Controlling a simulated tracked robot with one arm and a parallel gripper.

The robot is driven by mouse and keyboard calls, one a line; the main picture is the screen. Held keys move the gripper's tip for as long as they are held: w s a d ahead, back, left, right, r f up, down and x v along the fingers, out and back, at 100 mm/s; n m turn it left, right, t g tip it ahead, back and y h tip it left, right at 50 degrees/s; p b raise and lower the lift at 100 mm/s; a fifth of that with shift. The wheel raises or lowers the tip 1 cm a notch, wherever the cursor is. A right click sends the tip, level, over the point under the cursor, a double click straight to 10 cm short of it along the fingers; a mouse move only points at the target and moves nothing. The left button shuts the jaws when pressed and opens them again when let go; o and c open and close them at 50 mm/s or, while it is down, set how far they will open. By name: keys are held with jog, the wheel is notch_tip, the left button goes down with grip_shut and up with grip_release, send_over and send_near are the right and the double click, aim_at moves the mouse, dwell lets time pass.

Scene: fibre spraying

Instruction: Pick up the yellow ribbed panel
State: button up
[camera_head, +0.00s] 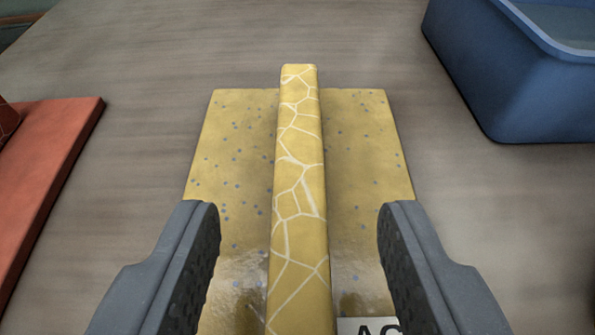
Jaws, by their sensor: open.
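The yellow ribbed panel (240,160) lies flat on the grey-brown surface, in the middle of the view. It has blue specks, and one raised rib (299,180) with white crack-like lines runs along its middle, away from me. A white label with dark letters, partly cut off, shows at the bottom edge. My gripper (298,220) is open, with one dark finger on each side of the rib and clear gaps between. The fingers appear over the panel; I cannot tell whether they touch it. The near end of the panel is out of view.
A red panel (50,160) lies at the left, partly cut off. A blue bin (510,85) stands at the upper right.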

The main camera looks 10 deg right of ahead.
aim_at(299, 166)
jog(key=x, duration=0.3)
jog(key=shift+w+d+f, duration=0.1)
jog(key=shift+w+f, duration=0.15)
jog(key=shift+f, duration=0.15)
jog(key=shift+w+f, duration=0.1)
jog(key=shift+w, duration=0.4)
grip_shut()
